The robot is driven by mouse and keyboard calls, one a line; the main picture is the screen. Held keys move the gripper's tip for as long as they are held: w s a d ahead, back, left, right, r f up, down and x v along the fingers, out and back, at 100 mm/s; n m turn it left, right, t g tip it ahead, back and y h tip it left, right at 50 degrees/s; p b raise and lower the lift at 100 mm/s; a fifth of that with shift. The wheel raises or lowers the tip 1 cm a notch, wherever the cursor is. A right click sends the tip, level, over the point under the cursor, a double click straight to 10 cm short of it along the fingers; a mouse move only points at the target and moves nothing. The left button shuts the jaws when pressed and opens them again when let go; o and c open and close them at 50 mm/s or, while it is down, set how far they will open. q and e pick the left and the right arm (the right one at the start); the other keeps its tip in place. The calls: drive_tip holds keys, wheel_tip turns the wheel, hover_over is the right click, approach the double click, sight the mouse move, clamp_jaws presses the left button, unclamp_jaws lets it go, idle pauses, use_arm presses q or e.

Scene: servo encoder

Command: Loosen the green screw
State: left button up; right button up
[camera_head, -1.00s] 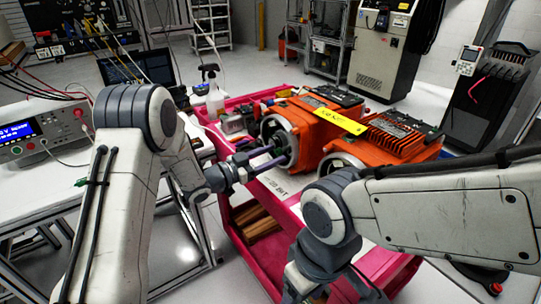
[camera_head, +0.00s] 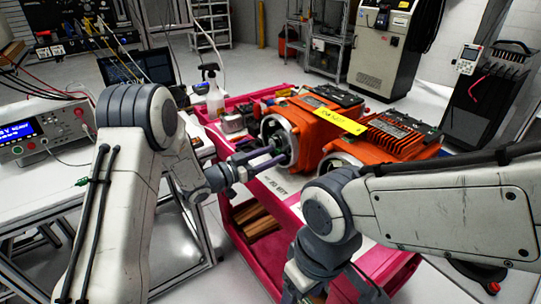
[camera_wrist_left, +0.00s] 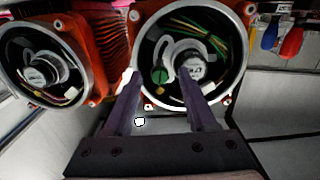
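The green screw (camera_wrist_left: 159,76) shows in the left wrist view, inside the round open end of an orange servo motor (camera_wrist_left: 248,12), left of a grey encoder (camera_wrist_left: 190,66) with a white label. My left gripper (camera_wrist_left: 158,75) is open, its two fingers apart in front of that opening. The screw lies between the fingertips in the picture; I cannot tell the gap in depth, and no contact is visible. In the head view the left gripper (camera_head: 264,160) points at the nearer end of the left orange motor (camera_head: 310,125). My right arm is at lower right; its gripper is out of view.
A second orange motor (camera_head: 400,142) stands right of the first on the pink cart (camera_head: 240,222). A power supply (camera_head: 40,130) is on the left bench. Colored wires (camera_wrist_left: 205,32) hang inside the motor opening.

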use_arm(q)
drive_tip(key=b+v, duration=0.1)
drive_tip(key=v, duration=0.9)
drive_tip(key=shift+s+a, duration=0.15)
drive_tip(key=shift+a, duration=0.05)
drive_tip(key=shift+d, duration=0.1)
